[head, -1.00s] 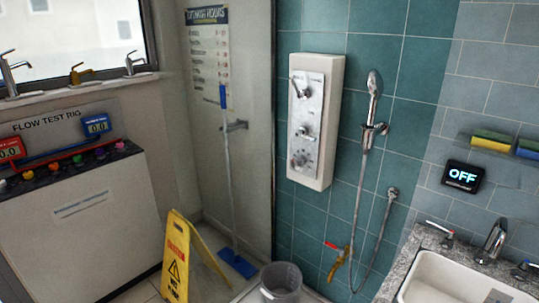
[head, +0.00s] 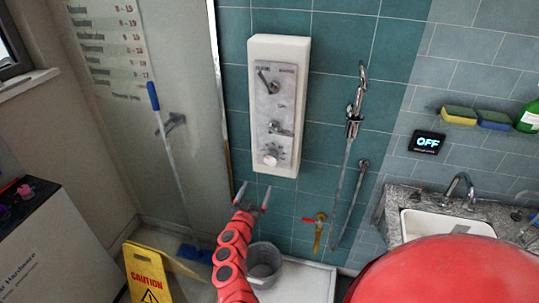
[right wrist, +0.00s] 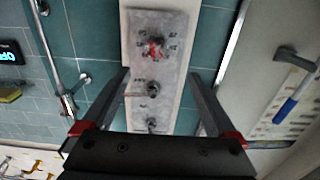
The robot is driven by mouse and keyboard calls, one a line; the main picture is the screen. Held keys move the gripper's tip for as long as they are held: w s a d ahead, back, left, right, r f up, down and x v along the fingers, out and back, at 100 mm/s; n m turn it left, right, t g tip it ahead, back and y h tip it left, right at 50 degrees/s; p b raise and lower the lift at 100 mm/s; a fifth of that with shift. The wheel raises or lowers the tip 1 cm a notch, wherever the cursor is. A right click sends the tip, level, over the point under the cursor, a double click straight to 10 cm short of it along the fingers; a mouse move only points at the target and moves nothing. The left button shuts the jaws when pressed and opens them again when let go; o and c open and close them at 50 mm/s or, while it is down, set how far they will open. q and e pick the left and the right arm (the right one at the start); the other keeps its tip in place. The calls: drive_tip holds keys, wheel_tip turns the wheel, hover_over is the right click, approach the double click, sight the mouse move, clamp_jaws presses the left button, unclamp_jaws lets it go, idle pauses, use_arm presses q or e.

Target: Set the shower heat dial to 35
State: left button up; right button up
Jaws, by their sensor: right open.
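The white shower panel (head: 292,60) hangs upright on the teal tiled wall in the head view. Its lowest control, a round dial (head: 272,156) ringed with small marks, also shows in the upside-down right wrist view (right wrist: 155,48) with a reddish centre. Its numbers are too small to read. Two more controls, a middle lever (head: 278,128) and a top lever (head: 267,84), sit above it. My right gripper (head: 254,194) is open and empty, just below the panel and apart from it. In the right wrist view its fingers (right wrist: 159,76) flank the panel. My left gripper is not in view.
A hand shower with hose (head: 352,130) and a red-handled yellow tap (head: 318,232) are right of the panel. A grey bucket (head: 264,262), yellow caution sign (head: 147,275) and blue-handled mop (head: 170,150) stand below and left. A sink (head: 440,222) is at right.

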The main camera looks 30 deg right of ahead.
approach(270, 162)
drive_tip(key=x, duration=0.2)
drive_tip(key=b+x, duration=0.3)
drive_tip(key=x, duration=0.5)
drive_tip(key=shift+f, duration=0.15)
drive_tip(key=shift+w+d+r+b, duration=0.2)
drive_tip(key=shift+w+d+b, duration=0.1)
drive_tip(key=shift+d+b, duration=0.1)
drive_tip(key=c, duration=1.4)
drive_tip(key=shift+o, duration=0.2)
